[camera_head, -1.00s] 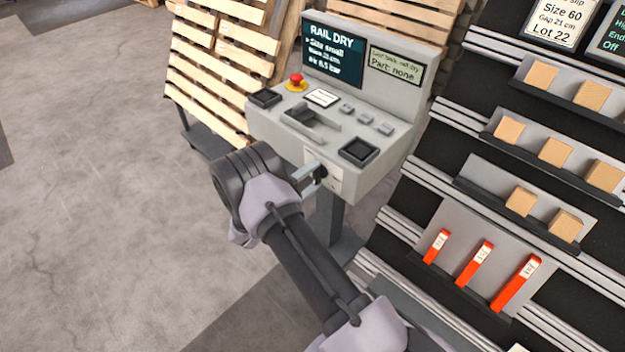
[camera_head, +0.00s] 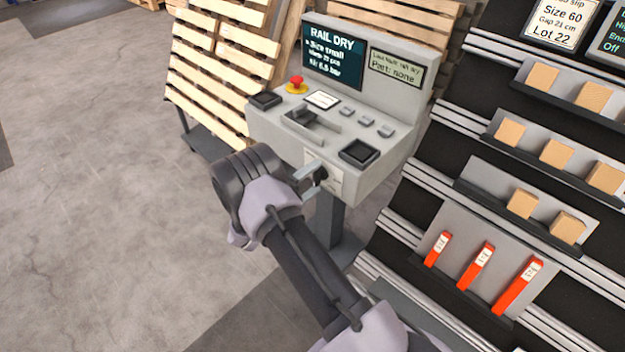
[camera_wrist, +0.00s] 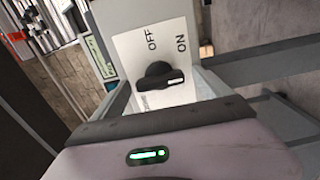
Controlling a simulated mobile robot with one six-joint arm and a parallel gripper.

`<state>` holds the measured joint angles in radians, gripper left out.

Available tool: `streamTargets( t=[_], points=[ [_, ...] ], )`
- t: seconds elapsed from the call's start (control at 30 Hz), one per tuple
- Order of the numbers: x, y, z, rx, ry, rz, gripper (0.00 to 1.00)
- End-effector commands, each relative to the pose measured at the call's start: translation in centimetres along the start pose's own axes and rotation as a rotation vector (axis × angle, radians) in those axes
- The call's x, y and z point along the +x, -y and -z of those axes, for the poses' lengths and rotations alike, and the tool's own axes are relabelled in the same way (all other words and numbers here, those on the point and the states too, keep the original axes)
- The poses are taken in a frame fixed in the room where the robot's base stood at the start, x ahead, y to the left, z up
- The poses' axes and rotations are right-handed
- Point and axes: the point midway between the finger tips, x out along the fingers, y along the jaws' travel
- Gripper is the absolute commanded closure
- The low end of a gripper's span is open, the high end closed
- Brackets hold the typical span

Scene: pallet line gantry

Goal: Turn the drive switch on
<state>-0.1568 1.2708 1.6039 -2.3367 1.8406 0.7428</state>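The drive switch is a black rotary knob (camera_wrist: 160,78) on a white plate (camera_wrist: 130,52) marked OFF and ON. In the wrist view its white mark is at the knob's right end, below the ON label. In the head view the knob (camera_head: 321,174) is on the front face of the grey console (camera_head: 270,128). My gripper (camera_wrist: 170,90) is open, with one grey finger on each side of the knob. I cannot tell whether the fingers touch it. The gripper (camera_head: 311,179) also shows at the console front in the head view.
A red stop button (camera_head: 296,84), several small buttons and a RAIL DRY screen (camera_head: 333,56) are on the console. A rack (camera_head: 440,190) with wooden blocks and orange pieces stands close on the right. Wooden pallets (camera_head: 215,75) stand behind left. The floor at left is clear.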

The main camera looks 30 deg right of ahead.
Motion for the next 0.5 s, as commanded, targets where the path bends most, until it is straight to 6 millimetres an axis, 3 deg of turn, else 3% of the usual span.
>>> streamTargets(
  t=[0.27,0.37,0.5],
  points=[
    [-0.2,-0.1,0.1,-0.001,-0.001,0.0,0.13],
    [-1.6,-0.2,0.1,-0.002,-0.004,0.0,0.13],
    [-5.7,-0.5,0.2,-0.002,-0.007,0.0,0.13]
  ],
)
